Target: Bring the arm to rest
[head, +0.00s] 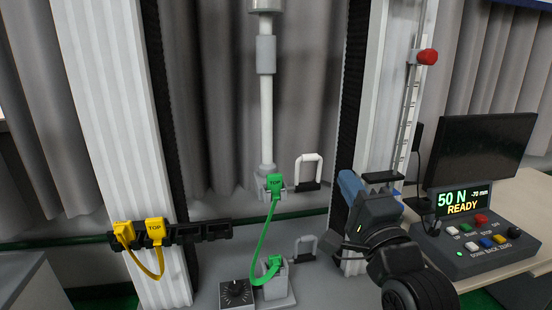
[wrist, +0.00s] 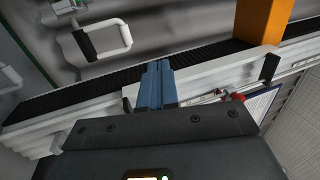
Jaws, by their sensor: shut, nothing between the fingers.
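My gripper (head: 348,180) is raised in front of the right column in the head view, with its blue fingers pointing up and left. In the wrist view its blue fingers (wrist: 158,70) lie together, shut and empty. No object touches them in either view. My dark arm runs down from it to the bottom edge of the head view.
A tower with a white rod (head: 266,110) stands left of my gripper, with a green cable (head: 262,235) between two green plugs. Yellow plugs (head: 155,230) hang on a black rack. At right are a control box (head: 475,245) reading "50 N READY" and a monitor (head: 480,147).

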